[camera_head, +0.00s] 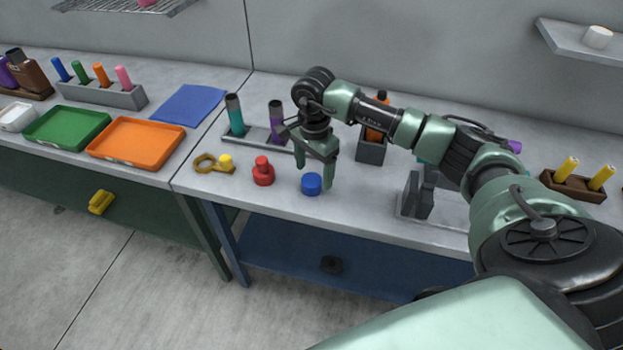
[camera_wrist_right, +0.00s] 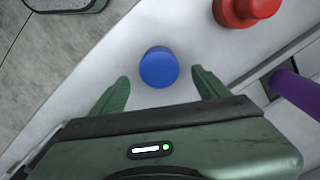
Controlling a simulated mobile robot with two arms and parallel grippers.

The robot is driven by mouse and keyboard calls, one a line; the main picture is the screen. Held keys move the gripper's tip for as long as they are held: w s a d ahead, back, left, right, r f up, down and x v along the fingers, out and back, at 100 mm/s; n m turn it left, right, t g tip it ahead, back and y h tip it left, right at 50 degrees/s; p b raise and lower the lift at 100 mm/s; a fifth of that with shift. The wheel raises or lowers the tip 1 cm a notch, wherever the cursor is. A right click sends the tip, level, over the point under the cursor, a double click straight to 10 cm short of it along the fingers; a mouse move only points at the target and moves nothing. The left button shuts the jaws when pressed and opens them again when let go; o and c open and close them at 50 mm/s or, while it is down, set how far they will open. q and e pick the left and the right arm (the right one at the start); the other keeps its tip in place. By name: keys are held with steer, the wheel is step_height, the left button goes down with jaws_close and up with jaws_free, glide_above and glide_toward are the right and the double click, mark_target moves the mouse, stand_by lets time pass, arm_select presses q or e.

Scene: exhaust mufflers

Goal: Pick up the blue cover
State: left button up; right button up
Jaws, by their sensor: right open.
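The blue cover (camera_head: 311,184) is a small round cap standing on the grey table near its front edge. It also shows in the right wrist view (camera_wrist_right: 159,68), ahead of and between the two fingers. My right gripper (camera_head: 315,178) is open and empty, pointing down above and around the cover's position. In the right wrist view its green fingertips (camera_wrist_right: 160,80) stand apart on either side of the cover, and I see no contact. My left gripper is in neither view.
A red knobbed piece (camera_head: 263,172) stands left of the cover, close by. A yellow piece with a ring (camera_head: 212,163) lies farther left. Behind is a rack (camera_head: 262,143) with teal and purple cylinders. A grey fixture (camera_head: 418,200) stands to the right.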

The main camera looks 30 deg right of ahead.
steer(key=shift+f, duration=1.25)
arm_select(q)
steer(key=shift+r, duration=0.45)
arm_select(e)
steer(key=c, duration=1.4)
steer(key=shift+o, duration=0.2)
steer(key=shift+r, duration=0.1)
